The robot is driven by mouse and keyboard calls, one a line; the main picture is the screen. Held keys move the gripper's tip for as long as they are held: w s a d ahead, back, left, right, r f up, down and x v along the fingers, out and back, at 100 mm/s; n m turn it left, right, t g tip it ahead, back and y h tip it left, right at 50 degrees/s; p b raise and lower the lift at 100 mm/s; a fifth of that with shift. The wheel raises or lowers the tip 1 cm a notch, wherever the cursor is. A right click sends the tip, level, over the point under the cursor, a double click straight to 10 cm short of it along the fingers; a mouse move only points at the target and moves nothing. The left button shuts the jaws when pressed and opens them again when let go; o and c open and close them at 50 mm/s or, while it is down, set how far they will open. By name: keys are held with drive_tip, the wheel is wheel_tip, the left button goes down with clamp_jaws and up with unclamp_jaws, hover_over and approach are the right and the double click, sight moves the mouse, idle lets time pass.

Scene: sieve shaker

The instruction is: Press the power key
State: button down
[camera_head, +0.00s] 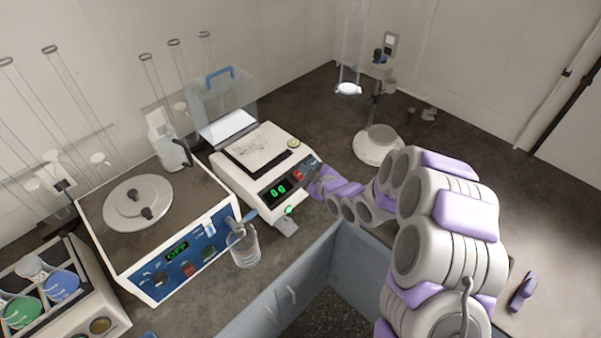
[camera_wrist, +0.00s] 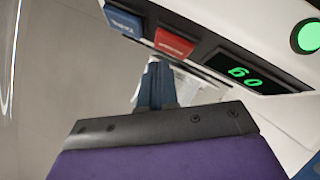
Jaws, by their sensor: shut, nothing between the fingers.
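A white balance (camera_head: 253,165) stands on the bench with its green display (camera_head: 278,190) lit at 0 g. The display appears upside down in the wrist view (camera_wrist: 243,76). Beside it are a red key (camera_wrist: 174,44) and a blue key (camera_wrist: 125,20) with small white labels. I cannot read which is the power key. A round green light or button (camera_wrist: 308,36) sits on the other side of the display. My gripper (camera_head: 309,181) is shut and empty at the balance's front. In the wrist view its fingertips (camera_wrist: 155,70) are close to the red key's lower edge; contact is unclear.
A sieve shaker (camera_head: 100,225) left of the balance has a lit display reading OFF (camera_head: 178,250). A glass beaker (camera_head: 243,247) stands at its front. A clear box with a blue handle (camera_head: 220,100) is behind the balance. A stand with a white base (camera_head: 377,147) is to the right.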

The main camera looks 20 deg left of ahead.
drive_tip(key=shift+s+d+r+p, duration=0.15)
drive_tip(key=shift+d+r+p, duration=0.25)
drive_tip(key=shift+r, duration=0.5)
drive_tip(key=shift+s+d+r+p, duration=0.25)
drive_tip(key=shift+d+r, duration=0.1)
drive_tip(key=shift+r, duration=0.55)
drive_tip(key=shift+s+d+r+p, duration=0.1)
drive_tip(key=shift+d+r+p, duration=0.3)
drive_tip(key=shift+r, duration=0.5)
drive_tip(key=shift+d, duration=0.1)
